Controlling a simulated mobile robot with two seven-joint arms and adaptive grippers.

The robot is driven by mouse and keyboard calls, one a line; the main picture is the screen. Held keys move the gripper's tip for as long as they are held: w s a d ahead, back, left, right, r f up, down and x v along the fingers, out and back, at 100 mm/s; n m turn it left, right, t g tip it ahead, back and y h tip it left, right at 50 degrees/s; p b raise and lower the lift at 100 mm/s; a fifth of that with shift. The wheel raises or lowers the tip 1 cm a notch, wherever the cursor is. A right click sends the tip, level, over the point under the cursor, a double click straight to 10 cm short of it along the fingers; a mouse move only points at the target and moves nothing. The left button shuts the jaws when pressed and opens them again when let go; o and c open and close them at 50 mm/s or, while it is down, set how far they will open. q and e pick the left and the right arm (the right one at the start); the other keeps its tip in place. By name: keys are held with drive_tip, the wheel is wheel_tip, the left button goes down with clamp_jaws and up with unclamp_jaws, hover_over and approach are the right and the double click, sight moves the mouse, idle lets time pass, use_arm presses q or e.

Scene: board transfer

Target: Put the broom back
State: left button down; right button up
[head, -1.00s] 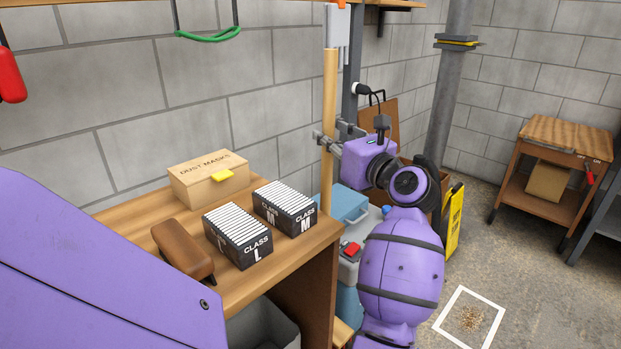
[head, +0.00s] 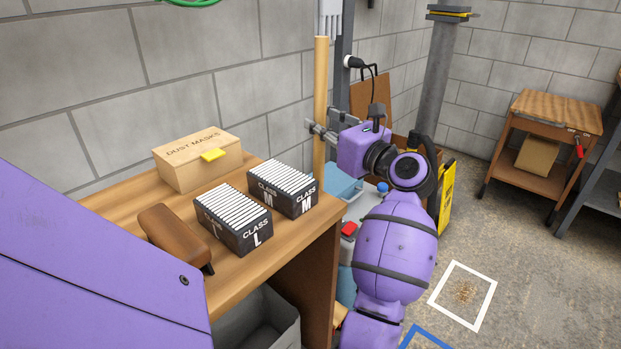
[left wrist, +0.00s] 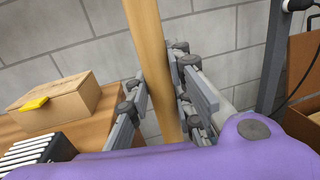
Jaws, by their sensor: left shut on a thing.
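The broom's wooden handle (head: 321,85) stands upright just past the right end of the workbench. My left gripper (head: 320,132) is shut around the handle, with its fingers on both sides of it. The left wrist view shows the gripper (left wrist: 160,105) closed about the same handle (left wrist: 150,55). A pale slotted piece (head: 330,18) shows at the handle's upper end; I cannot tell if it belongs to the broom. The handle's lower part is hidden behind the bench and my arm. My right gripper is not in view.
The workbench (head: 120,208) carries a dust mask box (head: 197,160), two black card boxes (head: 234,222) and a brown block (head: 172,236). A grey pillar (head: 430,90) and a yellow sign (head: 446,198) stand beyond.

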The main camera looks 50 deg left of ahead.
use_arm(q)
drive_tip(key=w+d+f+n+g+b, duration=0.25)
drive_tip(key=d+f+b, duration=0.35)
drive_tip(key=d+f, duration=0.3)
drive_tip(key=w+d+f+n+g+b, duration=0.1)
drive_tip(key=d+f+g+b, duration=0.4)
drive_tip(key=f, duration=0.6)
drive_tip(key=s+a+f, duration=0.1)
drive_tip(key=s+a, duration=0.1)
drive_tip(key=a, duration=0.6)
drive_tip(key=s+a+f+t+b, duration=0.1)
drive_tip(key=s+a+f, duration=0.1)
drive_tip(key=a, duration=0.5)
drive_tip(key=shift+s+a+f+h, duration=0.3)
drive_tip(key=shift+s+a+h, duration=0.05)
drive_tip(key=shift+a+h, duration=0.05)
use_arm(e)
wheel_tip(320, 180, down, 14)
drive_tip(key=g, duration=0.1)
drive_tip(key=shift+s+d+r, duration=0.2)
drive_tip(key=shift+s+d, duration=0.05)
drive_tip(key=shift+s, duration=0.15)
use_arm(q)
drive_tip(key=shift+f+n+t, duration=0.1)
drive_tip(key=shift+n+t, duration=0.15)
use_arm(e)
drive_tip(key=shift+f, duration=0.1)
